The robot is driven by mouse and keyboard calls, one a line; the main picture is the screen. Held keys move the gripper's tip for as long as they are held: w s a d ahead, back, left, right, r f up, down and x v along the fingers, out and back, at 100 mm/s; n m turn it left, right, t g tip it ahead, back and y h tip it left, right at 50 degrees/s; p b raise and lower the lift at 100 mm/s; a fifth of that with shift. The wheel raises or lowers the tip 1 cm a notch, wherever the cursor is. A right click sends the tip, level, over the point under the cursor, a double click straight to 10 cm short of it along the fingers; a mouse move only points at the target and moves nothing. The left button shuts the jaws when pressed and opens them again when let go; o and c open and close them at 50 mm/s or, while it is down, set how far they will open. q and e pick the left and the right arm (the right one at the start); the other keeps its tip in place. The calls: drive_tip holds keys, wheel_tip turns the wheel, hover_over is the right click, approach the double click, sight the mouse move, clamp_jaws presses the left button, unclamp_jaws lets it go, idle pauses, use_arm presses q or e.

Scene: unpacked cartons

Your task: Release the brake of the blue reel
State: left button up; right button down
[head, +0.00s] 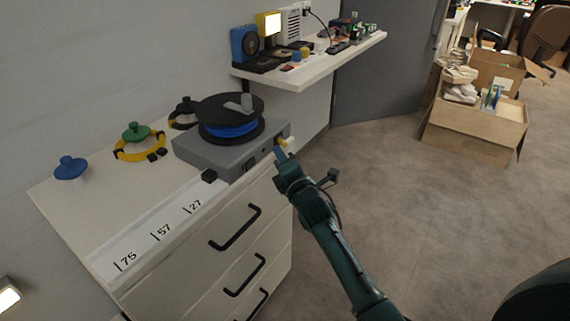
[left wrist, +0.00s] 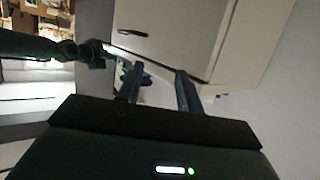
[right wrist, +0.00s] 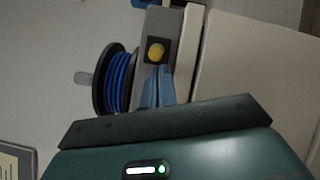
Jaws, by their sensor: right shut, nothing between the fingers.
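The blue reel (head: 228,131) sits between black flanges on a grey box (head: 205,155) on the cabinet top. It shows edge-on in the right wrist view (right wrist: 118,82). A yellow knob, perhaps the brake (right wrist: 156,52), is on a black plate on the box's side; it also shows in the head view (head: 288,142). My right gripper (head: 280,152) is shut and empty, its fingertips close to the knob; whether they touch it I cannot tell. My left gripper (left wrist: 158,82) is open and empty near the drawer fronts in the left wrist view; the head view does not show it.
A blue-knobbed piece (head: 70,168), a green-knobbed piece with a yellow band (head: 136,133) and a black piece (head: 184,112) stand left of the box. A white shelf (head: 318,67) juts out behind. Black handles (head: 236,228) stick out from the drawers. Open floor lies right.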

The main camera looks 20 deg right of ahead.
use_arm(q)
drive_tip(key=shift+r, duration=0.1)
idle(0.3)
use_arm(e)
drive_tip(key=shift+d+r+n+y+p, duration=0.1)
drive_tip(key=shift+d+n+y+p, duration=0.05)
drive_tip(key=shift+n+y+p, duration=0.2)
use_arm(q)
drive_tip(key=shift+s+r, duration=0.15)
drive_tip(key=shift+r, duration=0.2)
use_arm(e)
drive_tip(key=shift+y, duration=0.35)
use_arm(q)
drive_tip(key=shift+s+a+r+p, duration=0.15)
drive_tip(key=shift+a+r+p, duration=0.05)
drive_tip(key=shift+p, duration=0.15)
use_arm(e)
drive_tip(key=shift+d+n+y, duration=0.2)
drive_tip(key=shift+n+y, duration=0.15)
drive_tip(key=shift+y, duration=0.15)
use_arm(q)
drive_tip(key=shift+r+n, duration=0.1)
drive_tip(key=shift+n, duration=0.2)
